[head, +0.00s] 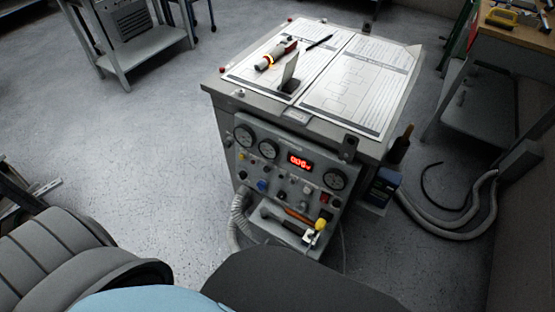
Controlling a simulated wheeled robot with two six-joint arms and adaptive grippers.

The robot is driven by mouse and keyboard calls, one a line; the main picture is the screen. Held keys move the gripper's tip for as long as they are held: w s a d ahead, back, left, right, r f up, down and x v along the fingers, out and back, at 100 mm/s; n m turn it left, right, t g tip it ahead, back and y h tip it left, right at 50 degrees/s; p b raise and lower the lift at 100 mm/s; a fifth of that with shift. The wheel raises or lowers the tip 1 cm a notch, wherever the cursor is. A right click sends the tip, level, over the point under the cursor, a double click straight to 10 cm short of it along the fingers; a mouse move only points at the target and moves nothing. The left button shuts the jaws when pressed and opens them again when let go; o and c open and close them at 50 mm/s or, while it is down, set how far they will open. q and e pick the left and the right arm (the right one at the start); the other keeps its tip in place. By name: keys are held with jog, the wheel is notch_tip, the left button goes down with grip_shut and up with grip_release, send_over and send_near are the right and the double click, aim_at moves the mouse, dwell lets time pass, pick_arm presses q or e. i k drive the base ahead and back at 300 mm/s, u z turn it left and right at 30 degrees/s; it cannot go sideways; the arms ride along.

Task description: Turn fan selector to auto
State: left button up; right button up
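The transformer unit (222,108) is a grey cabinet standing in the middle of the head view. Its sloping front control panel (290,178) faces me and carries round gauges, a lit red display (300,161) and several small knobs and buttons. A blue knob (262,185) sits at the panel's lower left, and a red switch (324,198) at its lower right. Labels are too small to read, so I cannot tell which control is the fan selector or where it points. Neither gripper shows; only dark and blue parts of my own body fill the bottom edge.
Printed sheets (358,85), a torch-like tool (276,54) and a pen (319,42) lie on the cabinet top. A yellow-ended tool (320,224) sits on the panel's lower ledge. Grey hoses (440,228) lie on the floor at right.

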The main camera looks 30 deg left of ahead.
aim_at(243, 175)
jog(key=u, duration=0.75)
